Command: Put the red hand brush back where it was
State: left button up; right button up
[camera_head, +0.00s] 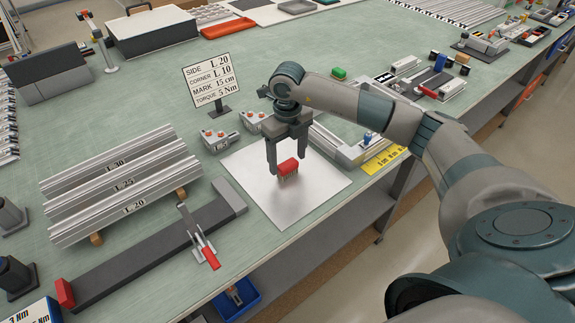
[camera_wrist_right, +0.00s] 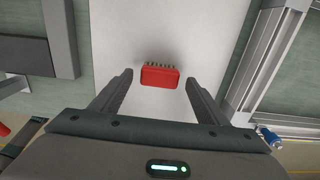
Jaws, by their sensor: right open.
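The red hand brush (camera_head: 288,167) is a small red block with short bristles. It is over the bright metal plate (camera_head: 245,165) on the bench, on its own with clear plate around it. My right gripper (camera_head: 287,158) points down at it, one finger to each side. In the right wrist view the brush (camera_wrist_right: 160,77) shows between the tips of my open right gripper (camera_wrist_right: 159,80), with a gap on both sides. Its bristles point to the top of that view. I cannot tell whether the fingertips are level with it or a little above. My left gripper is out of view.
Left of the plate lie a long dark bar (camera_head: 150,245) with a red-handled clamp (camera_head: 208,252) and a rack of labelled aluminium profiles (camera_head: 120,185). A sign (camera_head: 208,80) and small grey blocks (camera_head: 215,139) stand behind. A profile fixture (camera_head: 340,148) and yellow label (camera_head: 384,160) are to the right.

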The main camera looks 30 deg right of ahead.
aim_at(287, 163)
notch_tip(287, 163, up, 5)
jog(key=shift+w+f+b, duration=0.1)
jog(key=shift+b, duration=0.75)
pick_arm(q)
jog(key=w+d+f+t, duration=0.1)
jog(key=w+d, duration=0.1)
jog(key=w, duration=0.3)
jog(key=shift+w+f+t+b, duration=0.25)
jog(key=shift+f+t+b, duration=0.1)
jog(key=shift+b, duration=0.1)
pick_arm(e)
jog(key=shift+r, duration=2.15)
